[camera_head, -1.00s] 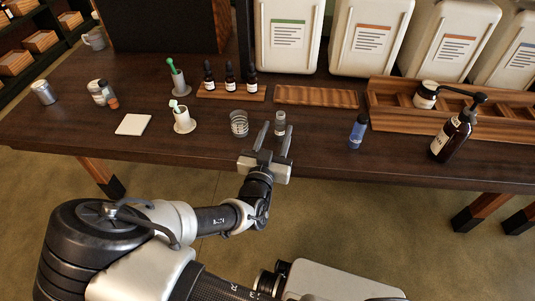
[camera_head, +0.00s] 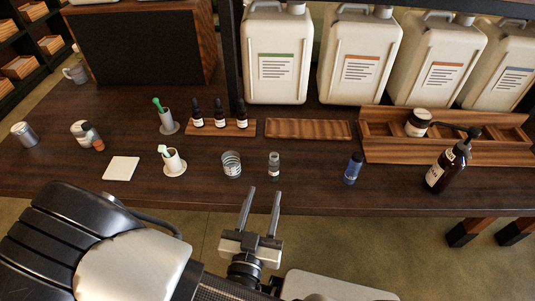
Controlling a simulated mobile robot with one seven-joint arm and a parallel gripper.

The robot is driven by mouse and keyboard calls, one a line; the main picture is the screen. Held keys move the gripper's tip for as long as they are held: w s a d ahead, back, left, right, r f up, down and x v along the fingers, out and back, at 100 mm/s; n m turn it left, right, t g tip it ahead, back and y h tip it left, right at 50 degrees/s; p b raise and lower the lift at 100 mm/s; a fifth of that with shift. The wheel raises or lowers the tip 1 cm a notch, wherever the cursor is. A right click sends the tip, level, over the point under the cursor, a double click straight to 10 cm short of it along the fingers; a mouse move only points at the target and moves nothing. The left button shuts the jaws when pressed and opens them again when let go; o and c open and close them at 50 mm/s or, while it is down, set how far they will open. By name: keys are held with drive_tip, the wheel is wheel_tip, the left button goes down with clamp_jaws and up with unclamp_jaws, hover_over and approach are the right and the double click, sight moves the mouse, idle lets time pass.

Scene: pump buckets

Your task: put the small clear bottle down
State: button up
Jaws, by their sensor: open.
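The small clear bottle (camera_head: 274,166) stands upright on the dark wooden table (camera_head: 315,190), near its front edge. It has a grey cap and is apart from my gripper. My gripper (camera_head: 261,192) is open and empty, with its two parallel fingers pointing toward the table just in front of the bottle. Nothing is between the fingers.
A glass with a ringed pattern (camera_head: 231,165) stands just left of the bottle. A blue bottle (camera_head: 353,168) stands to the right, and a brown pump bottle (camera_head: 449,166) farther right. A wooden tray (camera_head: 308,130) lies behind. Table space right of the clear bottle is free.

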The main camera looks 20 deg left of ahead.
sight(272, 161)
drive_tip(key=w, duration=0.8)
drive_tip(key=w+a, duration=0.1)
drive_tip(key=w, duration=0.3)
drive_tip(key=shift+r+b, duration=0.3)
drive_tip(key=shift+r, duration=0.05)
drive_tip(key=shift+w+a+r, duration=0.1)
drive_tip(key=shift+w+r, duration=0.05)
drive_tip(key=shift+w, duration=1.15)
drive_tip(key=shift+w+r, duration=0.1)
drive_tip(key=shift+w, duration=1.2)
clamp_jaws()
